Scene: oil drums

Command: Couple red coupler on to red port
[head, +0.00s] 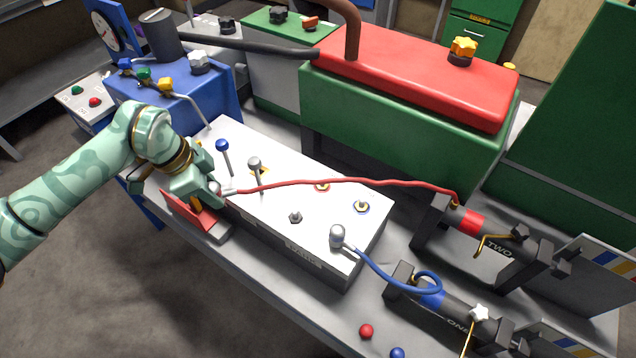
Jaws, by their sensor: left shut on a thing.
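My left gripper (212,193) is shut on the grey red-hose coupler (227,189) at the left end of the white-topped box (300,160). A red hose (385,181) runs from this coupler to the red-banded cylinder marked TWO (470,221). The red port (322,186), a small fitting with a red ring, sits on the box top, to the right of the gripper and apart from the coupler. The hose passes just above or over it. The exact finger contact is partly hidden. My right gripper is not in view.
A silver coupler (338,236) on a blue hose (382,277) stands at the box's right end. A red-and-green tank (400,110) stands behind.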

